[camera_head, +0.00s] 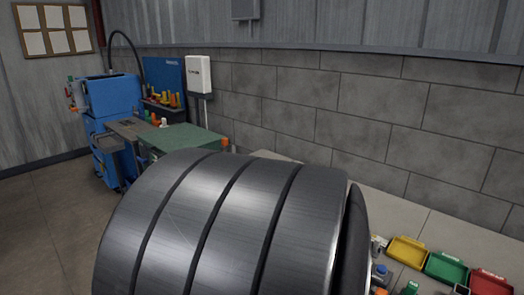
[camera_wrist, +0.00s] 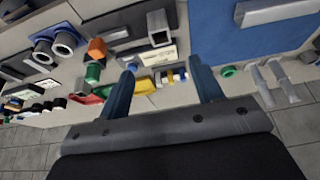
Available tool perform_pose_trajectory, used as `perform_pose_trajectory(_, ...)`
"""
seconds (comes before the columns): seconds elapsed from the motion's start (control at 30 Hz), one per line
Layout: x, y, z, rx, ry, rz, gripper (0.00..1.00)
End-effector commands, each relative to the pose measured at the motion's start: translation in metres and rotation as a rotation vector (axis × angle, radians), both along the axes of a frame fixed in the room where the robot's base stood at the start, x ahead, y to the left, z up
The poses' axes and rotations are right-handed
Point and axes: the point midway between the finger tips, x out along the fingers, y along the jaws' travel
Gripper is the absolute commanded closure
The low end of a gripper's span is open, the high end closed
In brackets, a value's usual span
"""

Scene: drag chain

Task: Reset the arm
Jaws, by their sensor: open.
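My gripper (camera_wrist: 161,66) shows in the wrist view, with two blue fingers spread wide apart on a dark grey base. It is open, and nothing is held between the fingers. Small parts on the light bench top (camera_wrist: 200,22) lie beyond the fingertips, apart from them as far as I can tell. The gripper does not show in the head view, where a large dark banded shape close to the camera hides much of the lower middle.
Yellow (camera_head: 408,251), green (camera_head: 446,267) and red (camera_head: 491,283) bins stand at the lower right. A blue machine (camera_head: 113,100) and a green-topped table (camera_head: 183,139) stand at the back left. A block wall (camera_head: 380,110) runs behind. The wrist view shows an orange block (camera_wrist: 97,48) and a blue panel (camera_wrist: 245,38).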

Motion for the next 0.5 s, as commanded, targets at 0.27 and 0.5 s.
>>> perform_pose_trajectory(0.27, 0.013, -0.014, -0.048, 0.001, 0.005, -0.002, 0.4)
perform_pose_trajectory(0.5, 0.024, -0.025, -0.085, 0.002, 0.005, -0.001, 0.4)
